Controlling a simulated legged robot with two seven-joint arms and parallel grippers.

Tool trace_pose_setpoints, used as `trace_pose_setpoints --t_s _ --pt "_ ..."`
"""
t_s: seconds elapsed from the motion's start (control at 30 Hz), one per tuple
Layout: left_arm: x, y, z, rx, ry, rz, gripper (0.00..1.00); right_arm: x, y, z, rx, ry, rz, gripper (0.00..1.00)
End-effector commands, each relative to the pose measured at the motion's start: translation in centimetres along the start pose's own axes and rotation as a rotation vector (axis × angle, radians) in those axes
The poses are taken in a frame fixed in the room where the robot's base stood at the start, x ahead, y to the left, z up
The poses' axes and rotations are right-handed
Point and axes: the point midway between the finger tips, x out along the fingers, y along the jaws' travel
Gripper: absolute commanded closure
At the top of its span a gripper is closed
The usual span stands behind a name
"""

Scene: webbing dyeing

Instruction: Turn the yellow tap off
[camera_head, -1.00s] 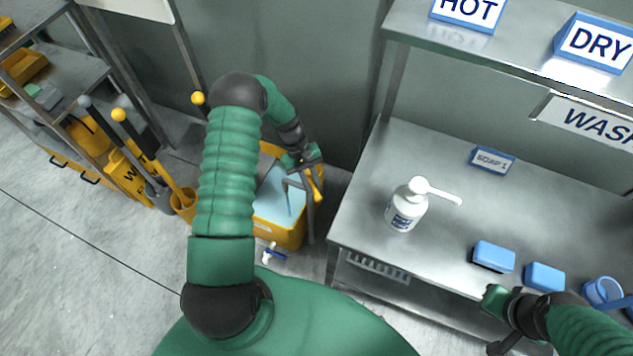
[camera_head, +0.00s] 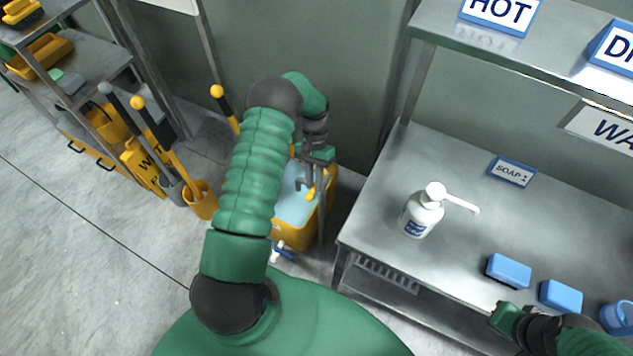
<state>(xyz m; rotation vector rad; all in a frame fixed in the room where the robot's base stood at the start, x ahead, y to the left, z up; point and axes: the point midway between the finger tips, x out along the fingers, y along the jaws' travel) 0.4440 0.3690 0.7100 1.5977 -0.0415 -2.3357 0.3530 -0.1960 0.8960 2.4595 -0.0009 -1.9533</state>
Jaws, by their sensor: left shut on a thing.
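The yellow tap handle (camera_head: 311,191) shows as a small yellow lever beside a grey pipe, over a yellow tub (camera_head: 292,233) of pale blue water. My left gripper (camera_head: 314,166) reaches down at the tap and is shut on its handle; the fingers partly hide it. My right gripper (camera_head: 503,322) is low at the right, by the front edge of the steel table, and its jaws are not clear.
A steel table (camera_head: 440,255) at right holds a white pump bottle (camera_head: 422,212), blue sponges (camera_head: 509,271) and a soap sign (camera_head: 512,171). A small blue-handled valve (camera_head: 282,251) sits below the tub. Mops stand in a yellow bucket (camera_head: 203,202) at left. Floor at left is clear.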

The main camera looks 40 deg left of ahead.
Motion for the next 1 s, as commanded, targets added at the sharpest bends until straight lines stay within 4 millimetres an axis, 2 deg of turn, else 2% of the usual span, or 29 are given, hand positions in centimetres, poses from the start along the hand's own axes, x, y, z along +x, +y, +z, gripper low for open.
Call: trace_pose_setpoints --t_s 0.53,0.57,0.7,1.0 --pt "-0.16 -0.36 0.01 0.022 -0.004 -0.013 1.00 0.03 0.00 0.01 0.000 0.000 0.000 1.00" --pt "-0.16 -0.36 0.01 0.022 -0.003 -0.013 0.79 0.03 0.00 0.01 0.000 0.000 0.000 1.00" --pt "-0.13 -0.31 -0.01 0.021 -0.004 -0.012 0.61 0.03 0.00 0.01 0.000 0.000 0.000 1.00" --pt "-0.16 -0.22 -0.06 0.021 -0.004 -0.010 0.61 0.05 0.00 0.01 0.000 0.000 0.000 1.00"
